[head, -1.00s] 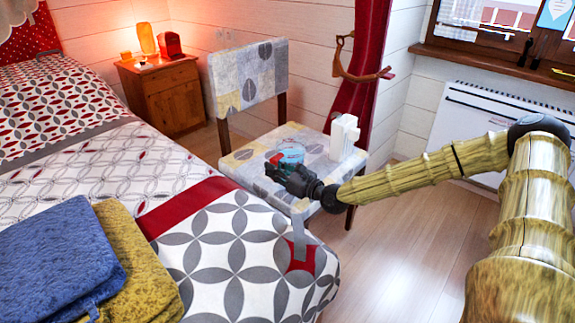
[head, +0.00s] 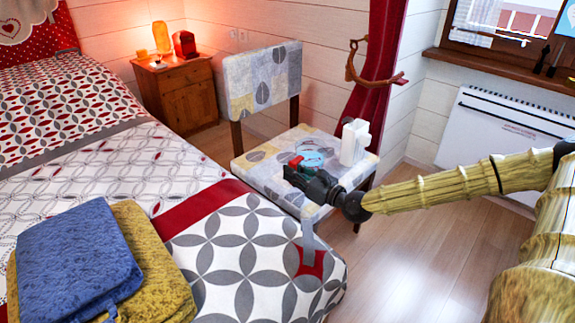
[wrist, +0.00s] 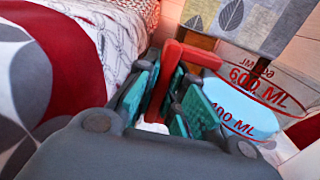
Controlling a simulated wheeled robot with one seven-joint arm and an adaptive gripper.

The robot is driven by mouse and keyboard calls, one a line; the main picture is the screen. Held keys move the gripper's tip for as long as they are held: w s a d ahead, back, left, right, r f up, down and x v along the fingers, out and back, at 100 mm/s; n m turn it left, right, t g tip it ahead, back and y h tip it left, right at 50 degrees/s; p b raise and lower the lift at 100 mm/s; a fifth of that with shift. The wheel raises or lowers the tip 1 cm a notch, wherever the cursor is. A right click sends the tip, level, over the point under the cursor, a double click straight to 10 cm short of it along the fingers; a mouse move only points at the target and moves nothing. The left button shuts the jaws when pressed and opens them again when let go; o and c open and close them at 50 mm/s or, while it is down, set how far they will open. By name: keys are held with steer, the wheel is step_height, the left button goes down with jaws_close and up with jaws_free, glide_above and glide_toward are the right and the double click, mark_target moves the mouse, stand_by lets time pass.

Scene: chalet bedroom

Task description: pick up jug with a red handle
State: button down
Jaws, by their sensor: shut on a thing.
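The jug (wrist: 245,110) is clear with red measuring marks, a pale blue lower part and a red handle (wrist: 172,75). In the head view the jug (head: 312,158) is small, over the chair seat at the fingers of my gripper (head: 298,168). In the wrist view my gripper (wrist: 165,100) has its teal finger pads on both sides of the red handle and is shut on it. The jug's body is beyond the fingers on the right, partly hidden by them. I cannot tell whether its base touches the seat.
The patterned chair (head: 262,153) stands beside the bed (head: 225,235). A white object (head: 355,142) stands on the seat right of the jug. Blue and yellow cushions (head: 75,255) lie on the bed. The wooden floor (head: 410,260) at the right is clear.

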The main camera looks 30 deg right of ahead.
steer(key=s+r+p, duration=0.1)
steer(key=s+p, duration=0.1)
steer(key=s, duration=0.8)
steer(key=shift+s+a, duration=0.25)
steer(key=shift+a, duration=0.05)
steer(key=shift+r, duration=0.15)
